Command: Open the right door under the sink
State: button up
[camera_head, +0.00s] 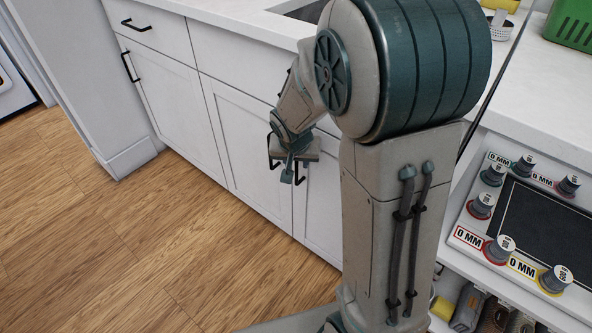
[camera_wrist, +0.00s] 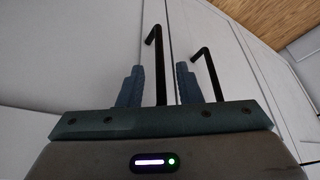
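The sink cabinet has two white doors side by side, the left door (camera_head: 262,150) and the right door (camera_head: 322,205), with a seam between them. Each has a black bar handle near the seam. My gripper (camera_head: 291,172) is in front of the right door's handle (camera_head: 300,172); the left door's handle (camera_head: 272,152) is just beside it. In the wrist view, my gripper (camera_wrist: 158,85) is open, with one finger on each side of a black handle (camera_wrist: 159,65). The other handle (camera_wrist: 208,72) lies outside the fingers. I cannot tell whether the fingers touch the handle. Both doors look closed.
A white counter (camera_head: 235,17) with a dark sink edge runs above the doors. Another cabinet door and a drawer (camera_head: 150,28) are at the left. Wood floor (camera_head: 150,240) in front is clear. A shelf unit with a dark panel and knobs (camera_head: 530,235) stands at right.

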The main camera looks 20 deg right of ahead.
aim_at(296, 165)
jog(key=shift+b+x, duration=0.4)
jog(key=shift+x, duration=1.4)
grip_shut()
jog(key=shift+s+a, duration=0.1)
